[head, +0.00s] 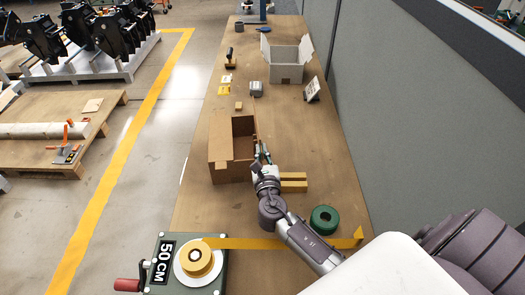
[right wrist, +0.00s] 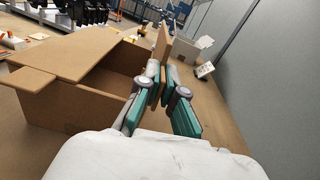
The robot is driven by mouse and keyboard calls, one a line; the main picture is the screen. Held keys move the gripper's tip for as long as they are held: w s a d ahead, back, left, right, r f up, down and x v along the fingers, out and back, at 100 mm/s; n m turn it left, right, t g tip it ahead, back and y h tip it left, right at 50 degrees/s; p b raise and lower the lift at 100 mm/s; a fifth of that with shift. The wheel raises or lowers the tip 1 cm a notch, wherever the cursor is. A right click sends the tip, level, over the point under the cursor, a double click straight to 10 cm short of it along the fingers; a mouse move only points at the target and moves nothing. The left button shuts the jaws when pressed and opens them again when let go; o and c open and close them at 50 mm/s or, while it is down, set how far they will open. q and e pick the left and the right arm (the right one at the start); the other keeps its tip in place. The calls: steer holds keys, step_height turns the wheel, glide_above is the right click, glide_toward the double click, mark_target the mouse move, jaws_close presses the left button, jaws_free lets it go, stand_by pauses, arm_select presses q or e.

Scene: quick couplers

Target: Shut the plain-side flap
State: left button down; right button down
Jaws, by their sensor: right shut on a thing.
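A brown cardboard box (head: 231,173) stands on the wooden table, and it fills the left of the right wrist view (right wrist: 75,110). One broad flap (right wrist: 82,52) lies over part of its top, and a dark opening shows beside it. Another flap (right wrist: 163,44) stands upright at the box's right side. My right gripper (head: 259,152) is at that side, its fingers (right wrist: 161,82) shut on the upright flap. The fingers hide the flap's lower part. I cannot tell whether this is the plain side. My left gripper is not in view.
A tape dispenser marked 50 CM (head: 196,264) sits at the front left. An open grey box (head: 286,73) stands farther back. A grey partition (head: 400,110) borders the table's right side.

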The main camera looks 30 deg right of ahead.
steer(key=c, duration=1.3)
jaws_free()
steer(key=v, duration=1.2)
